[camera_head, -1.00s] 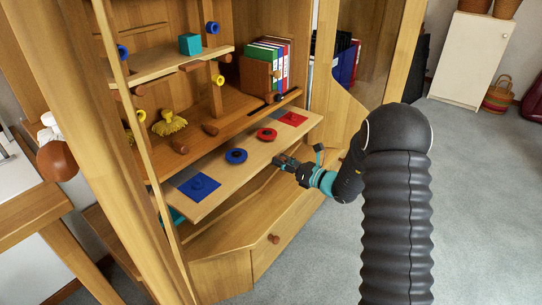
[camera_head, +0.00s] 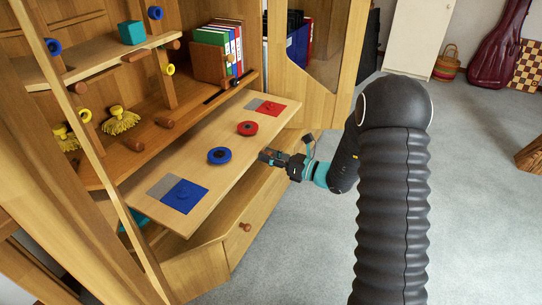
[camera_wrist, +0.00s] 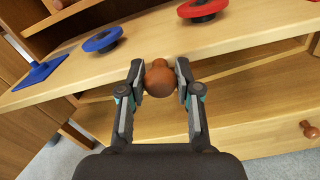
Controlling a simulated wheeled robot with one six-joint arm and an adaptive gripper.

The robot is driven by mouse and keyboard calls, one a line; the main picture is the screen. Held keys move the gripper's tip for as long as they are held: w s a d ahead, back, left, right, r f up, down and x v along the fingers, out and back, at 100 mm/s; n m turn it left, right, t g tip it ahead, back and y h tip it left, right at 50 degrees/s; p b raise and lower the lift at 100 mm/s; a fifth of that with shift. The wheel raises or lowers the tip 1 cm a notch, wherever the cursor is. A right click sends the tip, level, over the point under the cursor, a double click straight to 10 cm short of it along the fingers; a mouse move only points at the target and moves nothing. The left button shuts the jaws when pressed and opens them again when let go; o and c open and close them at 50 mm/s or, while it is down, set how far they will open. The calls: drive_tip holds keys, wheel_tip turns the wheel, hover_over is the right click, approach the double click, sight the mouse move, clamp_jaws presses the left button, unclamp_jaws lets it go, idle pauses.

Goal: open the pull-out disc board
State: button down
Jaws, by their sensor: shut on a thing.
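The pull-out disc board (camera_head: 200,172) is a light wooden board sticking out from the shelf unit. On it lie a blue disc (camera_head: 219,155), a red disc (camera_head: 247,128), and blue (camera_head: 184,194) and red (camera_head: 271,108) squares, each beside a grey patch. My gripper (camera_head: 266,156) is at the board's front edge. In the wrist view my gripper (camera_wrist: 160,84) is shut on a round brown knob (camera_wrist: 160,80) at that edge. The board (camera_wrist: 140,40) with both discs shows above the knob.
Below the board is a drawer front with a brown knob (camera_head: 245,227). Above it a shelf holds yellow brushes (camera_head: 120,120) and a wooden box of binders (camera_head: 212,62). A teal cube (camera_head: 132,33) sits higher. Grey floor (camera_head: 310,230) is clear to the right.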

drive_tip(key=c, duration=0.8)
unclamp_jaws()
drive_tip(key=shift+s+a, duration=0.15)
drive_tip(key=shift+a, duration=0.05)
drive_tip(key=shift+d, duration=0.15)
drive_tip(key=shift+d, duration=0.15)
drive_tip(key=v, duration=1.1)
drive_tip(key=shift+s+d+r, duration=0.1)
drive_tip(key=shift+d, duration=0.2)
